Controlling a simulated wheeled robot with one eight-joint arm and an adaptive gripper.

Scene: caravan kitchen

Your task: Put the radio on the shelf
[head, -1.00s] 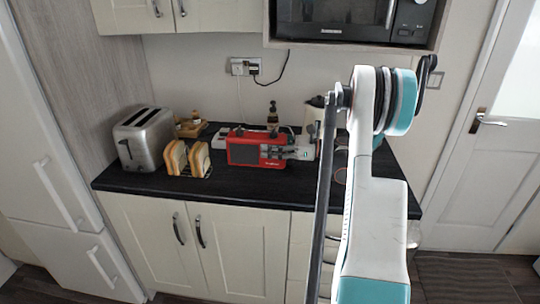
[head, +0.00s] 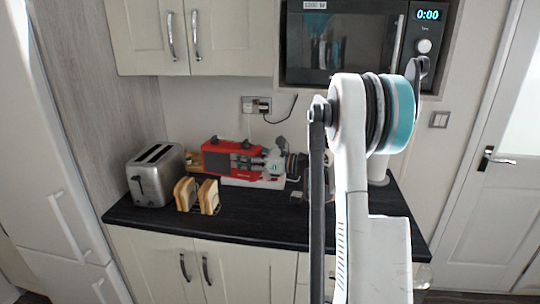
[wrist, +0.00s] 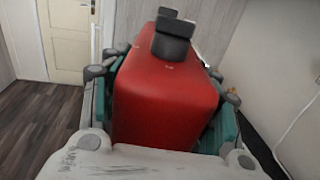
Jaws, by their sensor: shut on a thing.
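The red radio (head: 219,157) with a dark speaker front is held above the black counter in the head view. My gripper (head: 262,161) comes in from the right and is shut on the radio's right end. In the wrist view the radio (wrist: 165,95) sits between the teal pads of my gripper (wrist: 170,110), with a dark knob or handle part on top. The far pad is partly hidden by the radio. I cannot make out a bare shelf; a microwave (head: 345,45) fills the recess above the counter.
A metal toaster (head: 154,178) and a rack of bread slices (head: 197,195) stand on the counter's left. A white flat object (head: 252,183) lies below my gripper. Upper cupboards (head: 150,38) hang above. The counter's front strip (head: 255,218) is clear.

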